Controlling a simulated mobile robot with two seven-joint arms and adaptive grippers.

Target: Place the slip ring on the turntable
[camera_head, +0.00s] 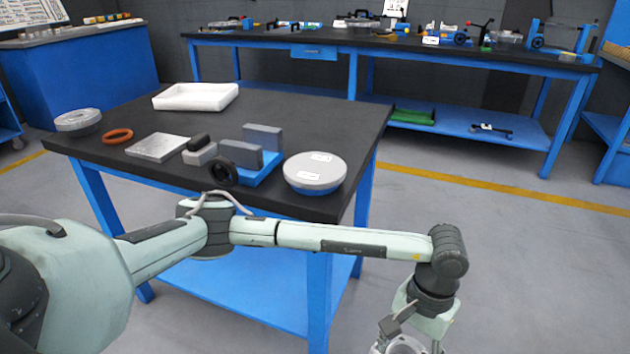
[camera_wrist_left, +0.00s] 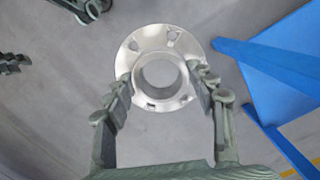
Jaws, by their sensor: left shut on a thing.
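My left gripper (camera_head: 410,338) is low at the bottom edge of the head view, beyond the table's front right side and over the floor. It is shut on the slip ring (camera_wrist_left: 148,48), a shiny metal flanged ring with a round central hole and several slots. In the left wrist view the ring sits between the two fingers. Only a bit of it shows in the head view (camera_head: 398,346). The turntable (camera_head: 313,181), a round grey disc with white labels on a blue base, sits at the table's front right corner, apart from the ring.
The black table (camera_head: 290,110) also holds a white tray (camera_head: 196,97), a grey round part (camera_head: 78,121), an orange ring (camera_head: 117,136), a metal plate (camera_head: 157,147), a black ring (camera_head: 223,174) and grey blocks in a blue holder (camera_head: 262,172). Its back right is clear.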

